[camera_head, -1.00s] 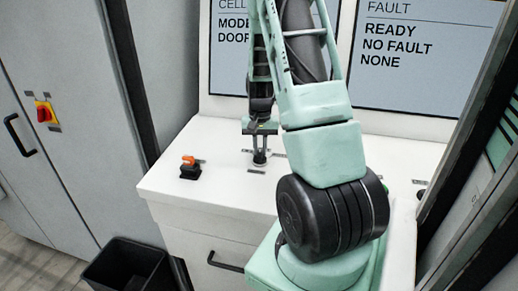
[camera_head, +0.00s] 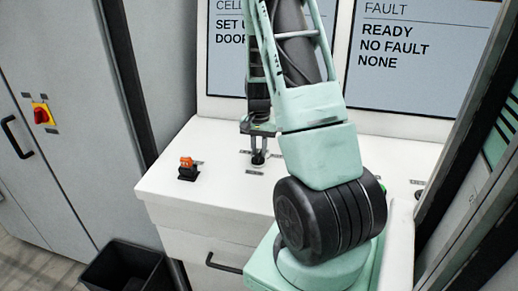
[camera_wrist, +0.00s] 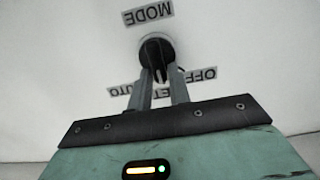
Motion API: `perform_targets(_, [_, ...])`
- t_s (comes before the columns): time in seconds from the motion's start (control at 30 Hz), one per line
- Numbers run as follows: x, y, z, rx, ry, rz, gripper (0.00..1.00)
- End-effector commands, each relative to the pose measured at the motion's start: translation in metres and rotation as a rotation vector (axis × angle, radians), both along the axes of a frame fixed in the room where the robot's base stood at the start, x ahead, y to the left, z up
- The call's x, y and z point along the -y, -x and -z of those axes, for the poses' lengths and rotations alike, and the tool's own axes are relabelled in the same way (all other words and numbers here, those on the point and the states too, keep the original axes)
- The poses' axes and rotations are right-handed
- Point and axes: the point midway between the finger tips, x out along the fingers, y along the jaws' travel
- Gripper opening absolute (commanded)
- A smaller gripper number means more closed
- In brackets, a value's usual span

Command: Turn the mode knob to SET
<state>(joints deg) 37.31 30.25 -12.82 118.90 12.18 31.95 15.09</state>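The mode knob (camera_wrist: 157,50) is a round black knob on the white panel, under the MODE label (camera_wrist: 148,13). In the wrist view the labels appear upside down: OFF (camera_wrist: 196,76), AUTO (camera_wrist: 125,89), and a SET label between them partly hidden by my fingers. My gripper (camera_wrist: 160,77) has its two fingers on either side of the knob's grip, closed on it. A pale mark on the knob shows between the fingers, toward the SET label. In the head view my gripper (camera_head: 258,150) is low over the panel at the knob, which is small there.
An orange-topped black device (camera_head: 187,170) stands on the white console (camera_head: 225,190), left of my gripper. The left screen (camera_head: 228,60) reads "SET U…", partly covered by my arm. The right screen (camera_head: 410,60) reads READY, NO FAULT, NONE. A dark bin (camera_head: 125,268) stands on the floor.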

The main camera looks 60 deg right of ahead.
Motion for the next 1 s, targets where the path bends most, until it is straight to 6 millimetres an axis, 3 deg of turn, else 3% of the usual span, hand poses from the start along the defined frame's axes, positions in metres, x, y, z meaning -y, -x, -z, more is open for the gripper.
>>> perform_targets(0.47, [0.000,-0.001,-0.009,0.001,0.001,-0.001,0.36])
perform_targets(0.67, [0.001,-0.002,-0.045,0.006,0.004,-0.002,0.36])
perform_targets(1.0, [0.000,-0.001,-0.124,0.005,0.004,-0.001,0.36])
